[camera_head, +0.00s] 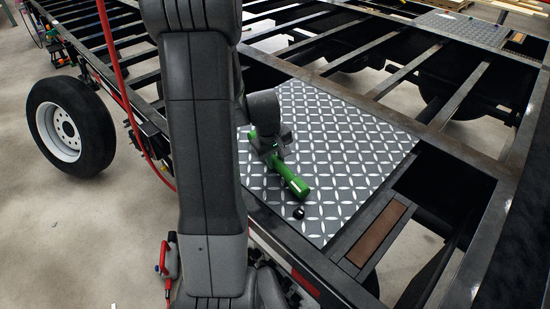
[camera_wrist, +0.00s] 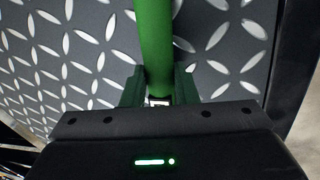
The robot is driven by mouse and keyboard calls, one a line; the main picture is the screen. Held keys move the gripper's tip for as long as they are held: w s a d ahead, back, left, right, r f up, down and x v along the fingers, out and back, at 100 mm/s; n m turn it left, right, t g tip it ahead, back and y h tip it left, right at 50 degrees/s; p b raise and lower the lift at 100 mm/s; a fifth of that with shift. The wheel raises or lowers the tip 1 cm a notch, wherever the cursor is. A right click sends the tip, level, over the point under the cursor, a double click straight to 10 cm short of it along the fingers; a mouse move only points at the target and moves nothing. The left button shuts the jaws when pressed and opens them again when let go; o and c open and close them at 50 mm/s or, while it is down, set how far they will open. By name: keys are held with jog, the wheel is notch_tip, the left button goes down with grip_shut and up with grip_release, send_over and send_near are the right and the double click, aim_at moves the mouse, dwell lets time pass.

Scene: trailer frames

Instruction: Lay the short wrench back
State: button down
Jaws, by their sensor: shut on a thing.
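My gripper (camera_head: 268,146) is over the grey diamond-pattern plate (camera_head: 355,135) on the trailer frame. It is shut on a green, round-handled tool, which I take to be the short wrench (camera_head: 290,180). Its free green end points toward the plate's front edge. In the wrist view the green wrench (camera_wrist: 155,35) runs upward from between the fingers of my gripper (camera_wrist: 158,88). I cannot tell whether the wrench touches the plate.
A small black round piece (camera_head: 298,213) is near the plate's front edge, just past the wrench's free end. Open gaps between black beams lie right of and behind the plate. A brown strip (camera_head: 377,235) is at front right. A red hose (camera_head: 128,95) hangs at left.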

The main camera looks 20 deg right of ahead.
jog(key=shift+f, duration=0.15)
jog(key=c, duration=1.1)
grip_release()
jog(key=shift+o, duration=0.2)
notch_tip(320, 180, up, 14)
jog(key=s+a, duration=0.1)
jog(key=a, duration=0.1)
jog(key=shift+a+f+b, duration=0.15)
jog(key=shift+f+b, duration=0.05)
jog(key=shift+b, duration=0.1)
jog(key=shift+f, duration=0.1)
jog(key=f, duration=0.4)
jog(key=d+f, duration=0.1)
jog(key=f, duration=0.4)
jog(key=w+d+f, duration=0.1)
jog(key=f, duration=0.3)
jog(key=shift+d+f, duration=0.15)
jog(key=shift+f, duration=0.05)
jog(key=shift+r+p, duration=0.1)
jog(key=shift+p, duration=0.2)
